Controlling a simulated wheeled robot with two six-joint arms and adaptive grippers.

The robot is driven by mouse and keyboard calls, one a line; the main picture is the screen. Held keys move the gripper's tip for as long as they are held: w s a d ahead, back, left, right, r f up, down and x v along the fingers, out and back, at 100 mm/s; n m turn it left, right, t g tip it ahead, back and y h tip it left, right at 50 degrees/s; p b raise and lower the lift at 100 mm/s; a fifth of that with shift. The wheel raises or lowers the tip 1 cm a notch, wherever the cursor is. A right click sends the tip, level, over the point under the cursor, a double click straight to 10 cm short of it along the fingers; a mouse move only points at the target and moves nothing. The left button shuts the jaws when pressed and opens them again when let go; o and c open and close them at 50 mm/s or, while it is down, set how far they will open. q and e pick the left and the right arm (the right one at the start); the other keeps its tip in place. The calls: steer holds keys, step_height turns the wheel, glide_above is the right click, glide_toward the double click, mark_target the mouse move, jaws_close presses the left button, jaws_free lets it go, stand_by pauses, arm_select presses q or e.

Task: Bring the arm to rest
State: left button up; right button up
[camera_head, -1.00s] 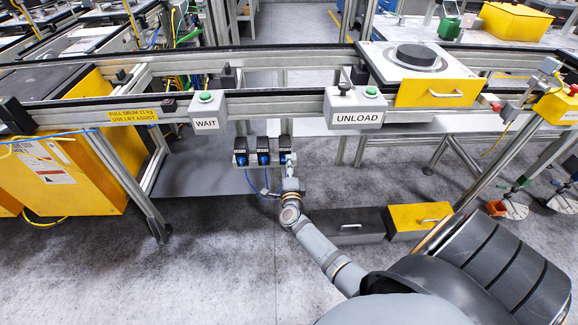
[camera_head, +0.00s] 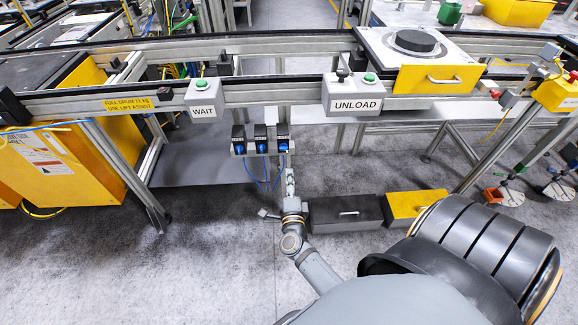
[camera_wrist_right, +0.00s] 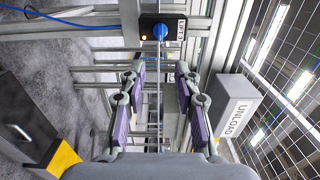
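My right gripper (camera_head: 290,178) is below and in front of the rightmost of three black switch boxes with blue knobs (camera_head: 283,146). In the right wrist view the two fingers of my right gripper (camera_wrist_right: 160,95) stand wide apart with nothing between them. The blue knob (camera_wrist_right: 160,32) and its box are beyond the fingertips, apart from them. An orange lamp glows on that box. My right forearm reaches in from the lower right of the head view. My left gripper is not in view.
The UNLOAD box (camera_head: 353,96) and WAIT box (camera_head: 203,99) sit on the conveyor rail above. A dark drawer box (camera_head: 345,213) and a yellow one (camera_head: 415,205) stand on the floor right of my wrist. Open floor (camera_head: 210,265) lies to the left.

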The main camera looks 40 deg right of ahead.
stand_by(0.3)
steer(key=s+a+f+n+g+y, duration=0.25)
steer(key=s+f+n, duration=0.2)
steer(key=f, duration=0.45)
steer(key=s+a+f+n+g+y, duration=0.1)
steer(key=s+a+f+n+y, duration=0.15)
steer(key=f+n, duration=0.5)
steer(key=s+a+f+n+g+y, duration=0.2)
steer(key=s+f+n+y, duration=0.2)
steer(key=f, duration=0.7)
steer(key=s+d+f+n+g, duration=0.2)
steer(key=s+f+n+g, duration=0.35)
steer(key=s, duration=0.85)
steer(key=s+d+f+n+g, duration=0.2)
steer(key=s+f+n+g, duration=0.1)
steer(key=s+f, duration=0.8)
step_height(320, 180, up, 15)
steer(key=s+p, duration=0.2)
steer(key=p, duration=1)
steer(key=shift+r+p, duration=0.2)
steer(key=shift+p, duration=0.2)
steer(key=shift+a, duration=0.1)
